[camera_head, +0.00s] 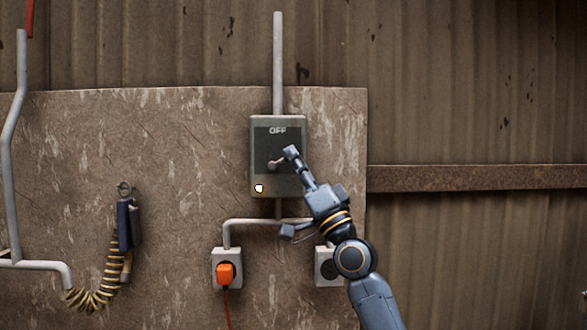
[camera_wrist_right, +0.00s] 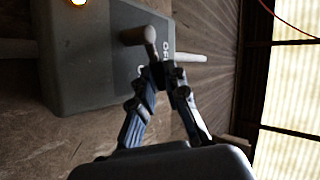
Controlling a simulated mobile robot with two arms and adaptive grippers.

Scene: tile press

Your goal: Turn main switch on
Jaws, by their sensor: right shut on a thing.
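The main switch is a grey box (camera_head: 255,150) on the wall panel, with "OFF" lettered near the top of its dark face. Its short pale handle (camera_head: 273,165) points up and to the right in the head view. My right gripper (camera_head: 291,153) is at the handle's outer end, its fingers shut on it. In the right wrist view, the handle (camera_wrist_right: 138,37) stands out from the box (camera_wrist_right: 85,60), and the fingertips (camera_wrist_right: 165,75) meet at its end. The fingers partly hide the box's lettering there. My left gripper is not in view.
A small lamp (camera_head: 259,188) glows on the box's lower left. Below are an orange plug (camera_head: 226,273) in a left socket and a right socket (camera_head: 326,268) partly behind my arm. A dark handset (camera_head: 128,225) with a coiled cord hangs at left. Pipes run along the wall.

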